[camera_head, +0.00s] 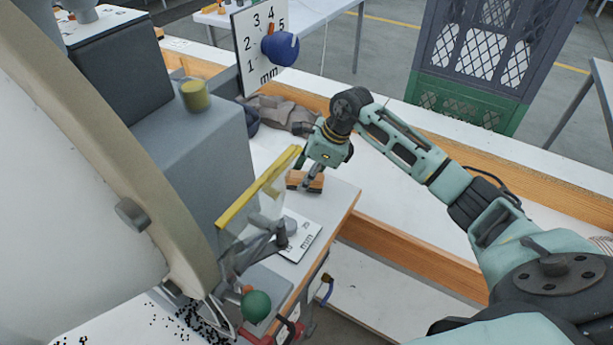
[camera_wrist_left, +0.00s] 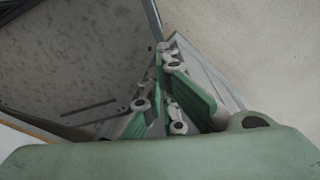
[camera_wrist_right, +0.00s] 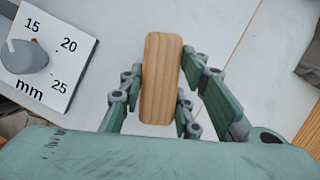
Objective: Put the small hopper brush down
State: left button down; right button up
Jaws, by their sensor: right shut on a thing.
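The small hopper brush (camera_head: 306,182) shows as a light-brown wooden block low at the bench corner; any bristles are hidden. My right gripper (camera_head: 313,180) reaches down over it and is shut on it. In the right wrist view the brush (camera_wrist_right: 160,80) stands lengthwise between the fingers, above a white surface. I cannot tell whether the brush touches that surface. My left gripper (camera_wrist_left: 165,95) shows only in the left wrist view. Its fingers lie close together with nothing clear between them, beside a grey mottled panel.
A dial plate with a blue knob (camera_head: 280,48) stands behind the bench. A dial plate (camera_wrist_right: 48,58) lies beside the brush. A clear guard with a yellow edge (camera_head: 258,188) rises left of my right gripper. A green ball knob (camera_head: 256,304) and a dark crate (camera_head: 490,60) also show.

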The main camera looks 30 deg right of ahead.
jog(key=o, duration=0.8)
jog(key=shift+s+f, duration=0.1)
jog(key=shift+f, duration=0.1)
jog(key=shift+o, duration=1)
jog(key=shift+f, duration=0.15)
jog(key=shift+r+p, duration=0.3)
jog(key=shift+r, duration=0.05)
jog(key=shift+d+r, duration=0.15)
jog(key=shift+r, duration=0.15)
jog(key=b+v, duration=0.2)
jog(key=v, duration=0.8)
jog(key=shift+b, duration=0.35)
jog(key=shift+d+r, duration=0.15)
jog(key=shift+r, duration=0.6)
